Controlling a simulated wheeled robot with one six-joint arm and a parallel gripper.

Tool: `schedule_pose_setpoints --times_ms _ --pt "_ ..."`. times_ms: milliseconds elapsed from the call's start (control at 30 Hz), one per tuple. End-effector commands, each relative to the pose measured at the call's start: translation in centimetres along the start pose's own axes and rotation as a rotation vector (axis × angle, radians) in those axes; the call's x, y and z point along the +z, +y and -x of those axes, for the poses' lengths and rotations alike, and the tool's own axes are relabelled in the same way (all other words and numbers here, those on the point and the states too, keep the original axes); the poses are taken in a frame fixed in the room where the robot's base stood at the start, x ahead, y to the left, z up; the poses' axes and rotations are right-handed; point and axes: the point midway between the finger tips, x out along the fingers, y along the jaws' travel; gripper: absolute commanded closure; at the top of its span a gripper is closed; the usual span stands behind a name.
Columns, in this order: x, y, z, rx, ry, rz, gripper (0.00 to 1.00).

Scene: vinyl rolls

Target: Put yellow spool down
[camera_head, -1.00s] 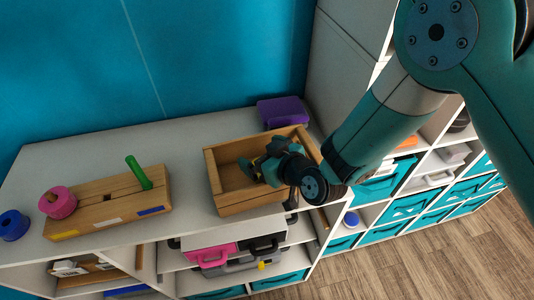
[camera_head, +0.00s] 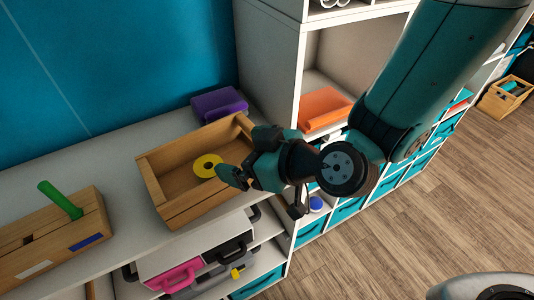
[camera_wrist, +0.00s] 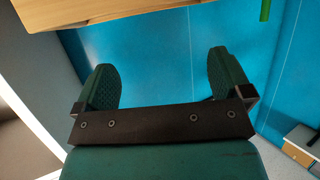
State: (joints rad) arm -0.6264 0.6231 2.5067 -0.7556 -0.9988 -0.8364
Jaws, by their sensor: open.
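The yellow spool (camera_head: 207,165), a flat ring with a white centre, lies inside the wooden crate (camera_head: 169,211) on the shelf top in the head view. It rests on the crate floor towards the middle. My gripper (camera_head: 236,166) is above the crate's right side, apart from the spool. In the wrist view my gripper (camera_wrist: 160,82) shows two green fingers spread wide with nothing between them. The wrist view does not show the spool.
A wooden block holder (camera_head: 50,245) with a green peg (camera_head: 60,199) stands to the left. A purple box (camera_head: 219,104) sits behind the crate. A tall white shelf with an orange item (camera_head: 325,108) stands at the right. Pink and black cases (camera_head: 176,276) lie below.

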Motion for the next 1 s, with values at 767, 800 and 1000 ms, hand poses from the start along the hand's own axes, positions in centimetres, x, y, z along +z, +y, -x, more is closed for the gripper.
schedule_pose_setpoints --times_ms 767,800,1000 --pt "-3.2 1.4 16.1 -0.119 -0.588 -0.310 0.03" --pt "-3.0 1.4 17.9 -0.096 -0.647 -0.343 0.03" --pt "-2.0 1.2 23.8 0.007 -0.840 -0.473 0.03"
